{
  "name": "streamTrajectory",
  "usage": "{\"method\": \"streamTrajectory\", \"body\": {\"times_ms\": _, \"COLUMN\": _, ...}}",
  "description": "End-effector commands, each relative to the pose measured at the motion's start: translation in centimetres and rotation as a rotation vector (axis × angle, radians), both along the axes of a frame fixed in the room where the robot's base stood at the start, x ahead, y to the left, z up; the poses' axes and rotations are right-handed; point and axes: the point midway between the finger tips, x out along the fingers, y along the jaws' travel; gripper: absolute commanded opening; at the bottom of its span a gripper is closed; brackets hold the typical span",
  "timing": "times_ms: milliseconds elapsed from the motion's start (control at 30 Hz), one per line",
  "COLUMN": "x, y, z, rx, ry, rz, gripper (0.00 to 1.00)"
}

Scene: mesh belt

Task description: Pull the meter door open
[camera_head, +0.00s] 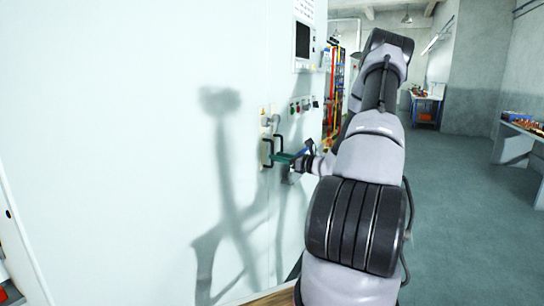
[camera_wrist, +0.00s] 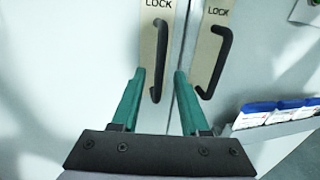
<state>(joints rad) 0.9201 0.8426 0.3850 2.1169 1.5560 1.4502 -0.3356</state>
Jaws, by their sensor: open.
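A pale cabinet front (camera_head: 130,130) fills the left of the head view. Two black bar handles sit close together on cream plates marked LOCK. The left handle (camera_wrist: 158,62) and the right handle (camera_wrist: 217,62) stand either side of a vertical seam, with a pale door panel (camera_wrist: 90,40) left of it. Which panel is the meter door, I cannot tell. My gripper (camera_wrist: 160,72) is open with green fingers. In the wrist view the left handle's lower part shows between the fingertips; contact is not clear. My gripper (camera_head: 282,158) also shows at the handles in the head view.
A grey box with a dark screen (camera_head: 302,40) and several coloured buttons (camera_head: 300,106) are on the cabinet above right. A ledge with blue and white packs (camera_wrist: 285,113) juts out at the right. Open floor (camera_head: 450,180) lies right of my arm.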

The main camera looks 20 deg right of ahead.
Motion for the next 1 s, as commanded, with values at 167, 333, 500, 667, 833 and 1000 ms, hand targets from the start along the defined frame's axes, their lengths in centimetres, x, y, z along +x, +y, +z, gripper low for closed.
{"method": "streamTrajectory", "body": {"times_ms": 167, "x": 2.3, "y": 1.2, "z": 0.0, "rx": -0.002, "ry": -0.001, "rz": 0.002, "gripper": 0.45}}
{"method": "streamTrajectory", "body": {"times_ms": 333, "x": 3.2, "y": 1.6, "z": 0.0, "rx": 0.0, "ry": 0.0, "rz": 0.001, "gripper": 0.45}}
{"method": "streamTrajectory", "body": {"times_ms": 500, "x": 3.3, "y": 1.7, "z": 0.0, "rx": 0.0, "ry": 0.001, "rz": 0.001, "gripper": 0.45}}
{"method": "streamTrajectory", "body": {"times_ms": 667, "x": 3.3, "y": 1.7, "z": 0.0, "rx": -0.001, "ry": 0.0, "rz": 0.001, "gripper": 0.22}}
{"method": "streamTrajectory", "body": {"times_ms": 833, "x": 3.3, "y": 1.7, "z": 0.0, "rx": -0.001, "ry": 0.0, "rz": 0.001, "gripper": 0.0}}
{"method": "streamTrajectory", "body": {"times_ms": 1000, "x": 3.2, "y": 1.7, "z": 0.0, "rx": -0.001, "ry": 0.0, "rz": 0.001, "gripper": 0.0}}
